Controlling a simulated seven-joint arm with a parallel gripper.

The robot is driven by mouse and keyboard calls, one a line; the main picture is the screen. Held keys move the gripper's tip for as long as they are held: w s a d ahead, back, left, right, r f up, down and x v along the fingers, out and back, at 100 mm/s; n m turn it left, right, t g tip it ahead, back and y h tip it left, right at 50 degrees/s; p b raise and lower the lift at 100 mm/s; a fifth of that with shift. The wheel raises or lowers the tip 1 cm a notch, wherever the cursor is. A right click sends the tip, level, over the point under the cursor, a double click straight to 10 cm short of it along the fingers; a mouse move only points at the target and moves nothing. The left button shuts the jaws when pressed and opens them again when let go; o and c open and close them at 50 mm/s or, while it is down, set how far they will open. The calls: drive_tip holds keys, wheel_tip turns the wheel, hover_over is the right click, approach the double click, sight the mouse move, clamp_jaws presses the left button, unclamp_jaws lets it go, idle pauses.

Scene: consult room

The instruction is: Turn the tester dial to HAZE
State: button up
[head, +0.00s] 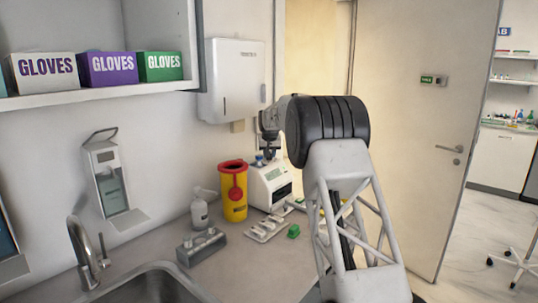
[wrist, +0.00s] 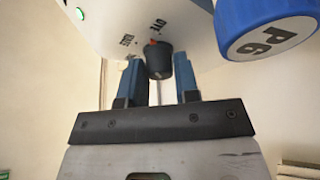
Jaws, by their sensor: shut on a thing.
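The white tester (head: 270,186) stands on the counter by the wall; its face (wrist: 130,20) fills the top of the wrist view. The black dial (wrist: 159,62) sits on this face between the two blue fingers of my gripper (wrist: 159,80), which is shut on it. A small red mark shows at the dial's top edge, close to one printed label and right of another. The labels are small and turned, so I cannot read them surely. In the head view my gripper (head: 269,152) is at the tester's top, mostly hidden by my arm.
A blue-capped vial marked P6 (wrist: 268,28) is close to the right finger. A yellow bin with red lid (head: 234,190) stands left of the tester. A tray with small items (head: 267,228) and a green block (head: 293,231) lie in front. The sink (head: 155,288) is front left.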

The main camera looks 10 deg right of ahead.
drive_tip(key=n+y, duration=0.1)
drive_tip(key=n, duration=0.3)
drive_tip(key=shift+d, duration=0.1)
drive_tip(key=shift+n+g+y, duration=0.4)
drive_tip(key=shift+n+y, duration=0.5)
drive_tip(key=shift+n, duration=0.9)
drive_tip(key=o, duration=0.9)
drive_tip(key=shift+c, duration=0.2)
drive_tip(key=shift+r, duration=0.1)
drive_tip(key=v, duration=0.7)
drive_tip(key=shift+r, duration=0.25)
drive_tip(key=shift+s+d, duration=0.1)
